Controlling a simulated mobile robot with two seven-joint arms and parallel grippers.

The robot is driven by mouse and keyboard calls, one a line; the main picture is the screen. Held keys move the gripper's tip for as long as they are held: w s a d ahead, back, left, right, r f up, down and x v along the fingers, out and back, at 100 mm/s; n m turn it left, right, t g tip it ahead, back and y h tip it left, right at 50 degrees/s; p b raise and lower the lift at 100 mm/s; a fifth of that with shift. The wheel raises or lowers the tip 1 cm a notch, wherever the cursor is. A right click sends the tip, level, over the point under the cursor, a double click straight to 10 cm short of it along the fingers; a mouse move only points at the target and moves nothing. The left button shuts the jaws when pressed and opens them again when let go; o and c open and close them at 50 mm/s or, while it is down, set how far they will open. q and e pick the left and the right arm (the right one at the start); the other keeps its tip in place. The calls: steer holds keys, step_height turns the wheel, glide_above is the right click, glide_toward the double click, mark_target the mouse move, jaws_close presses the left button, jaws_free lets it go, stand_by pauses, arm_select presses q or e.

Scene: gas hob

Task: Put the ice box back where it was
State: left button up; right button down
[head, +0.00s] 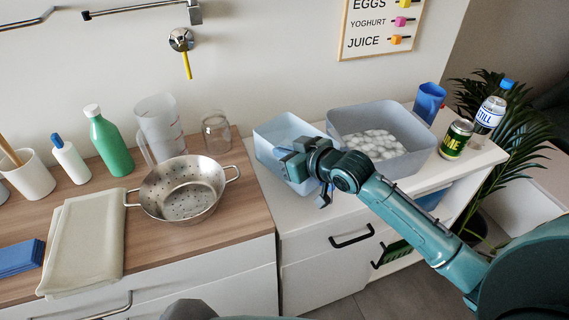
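The ice box (423,150) is a translucent grey-blue bin with white ice pieces (377,144) in it. It stands on the white counter, right of a smaller light-blue bin (270,152). My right gripper (289,160) reaches in from the right, in front of the ice box, and overlaps the smaller bin's front part. Whether it touches that bin, and how far its fingers are apart, I cannot tell. My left gripper is not recognisable in the head view.
A green can (455,139), a bottle (489,115) and a blue jug (429,102) stand right of the ice box. A metal colander (183,189), a glass jar (216,132) and a measuring jug (160,126) stand on the wooden counter at left. The white counter's front strip is mostly clear.

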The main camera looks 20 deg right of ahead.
mark_target(284, 182)
steer(key=shift+f, duration=1.8)
steer(key=shift+f, duration=0.2)
steer(key=c, duration=1.7)
jaws_free()
